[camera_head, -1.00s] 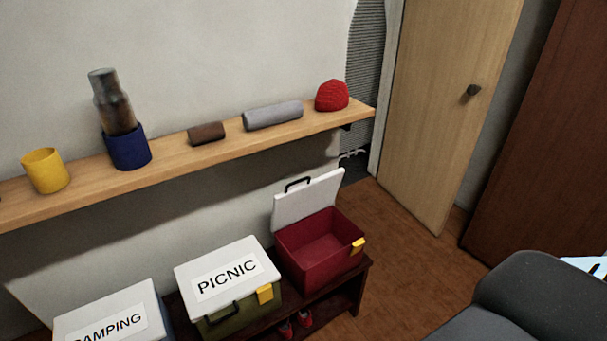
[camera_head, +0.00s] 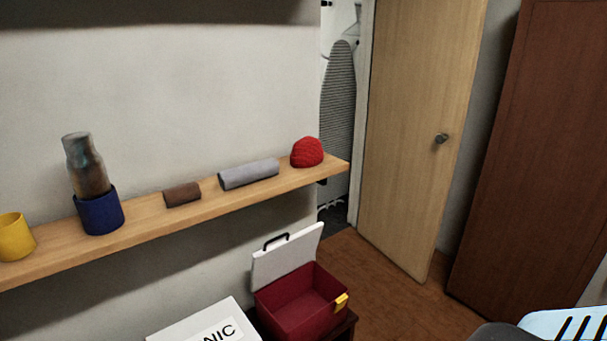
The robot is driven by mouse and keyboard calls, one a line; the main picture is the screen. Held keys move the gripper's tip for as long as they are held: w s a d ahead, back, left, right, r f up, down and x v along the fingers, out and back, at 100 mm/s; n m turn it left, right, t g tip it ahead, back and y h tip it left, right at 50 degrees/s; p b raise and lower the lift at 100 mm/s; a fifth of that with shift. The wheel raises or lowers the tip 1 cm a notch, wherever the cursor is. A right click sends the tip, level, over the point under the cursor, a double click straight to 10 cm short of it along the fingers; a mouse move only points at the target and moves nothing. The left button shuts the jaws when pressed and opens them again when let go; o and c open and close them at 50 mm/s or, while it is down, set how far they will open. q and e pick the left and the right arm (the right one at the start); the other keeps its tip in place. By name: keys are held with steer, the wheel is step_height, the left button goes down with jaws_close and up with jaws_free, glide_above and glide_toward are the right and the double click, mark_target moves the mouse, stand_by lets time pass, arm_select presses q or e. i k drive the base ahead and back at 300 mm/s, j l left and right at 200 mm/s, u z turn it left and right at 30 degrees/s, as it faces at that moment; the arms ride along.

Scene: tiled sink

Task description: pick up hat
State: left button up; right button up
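A red knitted hat (camera_head: 307,153) sits on the right end of the wooden wall shelf (camera_head: 148,218). It rests dome up, just right of a grey roll. A part of my own body shows at the bottom right corner, but no gripper fingers are in the picture. Nothing touches the hat.
The shelf also holds a grey roll (camera_head: 249,173), a brown roll (camera_head: 182,194), a blue holder (camera_head: 100,211) with a bottle (camera_head: 87,165) and a yellow cup (camera_head: 15,237). Below stand an open red box (camera_head: 300,306) and a white-lidded box (camera_head: 205,325). A door (camera_head: 418,130) stands right.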

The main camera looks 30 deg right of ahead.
mark_target(306, 153)
steer(key=l+z, duration=0.15)
steer(key=z, duration=0.35)
steer(key=i+l+z, duration=0.2)
steer(key=l+z, duration=0.15)
steer(key=l, duration=0.25)
steer(key=i+l+z, duration=0.2)
steer(key=i+l, duration=0.15)
steer(key=l, duration=0.2)
steer(key=i+l+z, duration=0.1)
steer(key=l, duration=0.25)
steer(key=i+l, duration=0.15)
steer(key=l, duration=0.15)
steer(key=z, duration=0.05)
